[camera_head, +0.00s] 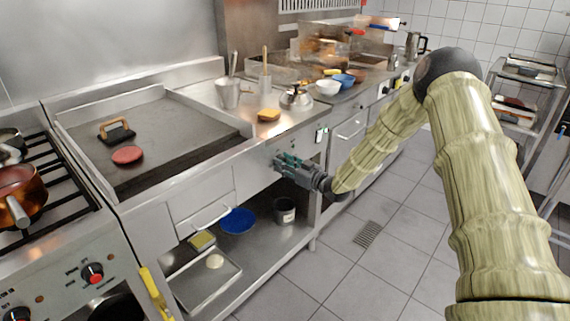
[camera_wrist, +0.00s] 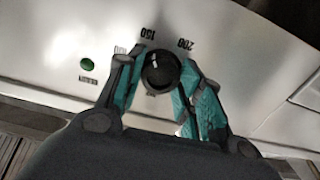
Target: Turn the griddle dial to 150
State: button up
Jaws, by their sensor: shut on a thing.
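The griddle dial (camera_wrist: 161,74) is a round black knob on the steel front panel. In the wrist view the printed marks 150 (camera_wrist: 148,34) and 200 (camera_wrist: 185,44) stand upside down beyond it, with another partly covered mark (camera_wrist: 121,50) to the left. My gripper (camera_wrist: 160,64) has its teal fingers on both sides of the dial and is shut on it. I cannot make out the dial's pointer. In the head view my gripper (camera_head: 279,160) is at the panel right of the griddle (camera_head: 165,135) and hides the dial.
A green light (camera_wrist: 87,64) is on the panel left of the dial. On the griddle lie a press (camera_head: 117,132) and a red patty (camera_head: 127,155). The shelf below holds a blue bowl (camera_head: 238,221) and a tray (camera_head: 207,279). The tiled floor in front is clear.

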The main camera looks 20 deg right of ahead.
jog(key=shift+m, duration=0.6)
jog(key=o, duration=1)
jog(key=shift+o, duration=0.2)
jog(key=shift+s+d, duration=0.1)
jog(key=v, duration=1.1)
jog(key=shift+s+d, duration=0.25)
jog(key=shift+s, duration=0.1)
